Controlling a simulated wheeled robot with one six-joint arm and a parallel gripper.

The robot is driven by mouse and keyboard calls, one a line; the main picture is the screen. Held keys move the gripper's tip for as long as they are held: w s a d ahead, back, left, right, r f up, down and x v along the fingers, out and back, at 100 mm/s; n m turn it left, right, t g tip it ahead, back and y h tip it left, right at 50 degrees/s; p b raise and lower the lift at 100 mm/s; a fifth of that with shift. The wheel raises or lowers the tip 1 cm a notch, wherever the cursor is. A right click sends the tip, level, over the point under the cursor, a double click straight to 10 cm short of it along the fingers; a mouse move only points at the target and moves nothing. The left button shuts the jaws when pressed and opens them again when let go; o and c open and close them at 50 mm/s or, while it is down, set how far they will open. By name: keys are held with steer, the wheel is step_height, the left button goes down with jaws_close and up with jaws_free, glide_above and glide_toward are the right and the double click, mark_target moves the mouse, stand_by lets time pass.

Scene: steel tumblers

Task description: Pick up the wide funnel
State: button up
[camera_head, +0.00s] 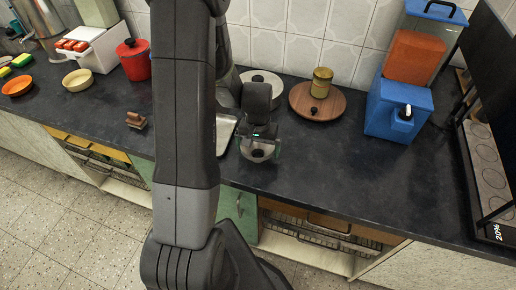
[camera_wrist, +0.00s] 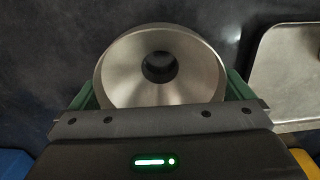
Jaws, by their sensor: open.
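The wide funnel is a round, shiny steel piece with a dark central hole, seen from above in the wrist view (camera_wrist: 122,72). In the head view its lower edge (camera_head: 258,155) shows under my gripper (camera_head: 262,143), on the dark counter. In the wrist view my gripper (camera_wrist: 165,92) is open, with one green finger on each side of the funnel. Its near part is hidden by the gripper body. I cannot tell whether the fingers touch it.
A metal tray (camera_wrist: 290,65) lies beside the funnel. Behind are a round wooden board (camera_head: 335,106) with a brass-coloured canister (camera_head: 321,82) and a pale round lid (camera_head: 268,80). A blue dispenser (camera_head: 392,108) stands right. The counter between is clear. My arm hides part of the left.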

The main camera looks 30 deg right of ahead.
steer(key=shift+c, duration=0.4)
steer(key=c, duration=0.7)
steer(key=shift+r, duration=0.1)
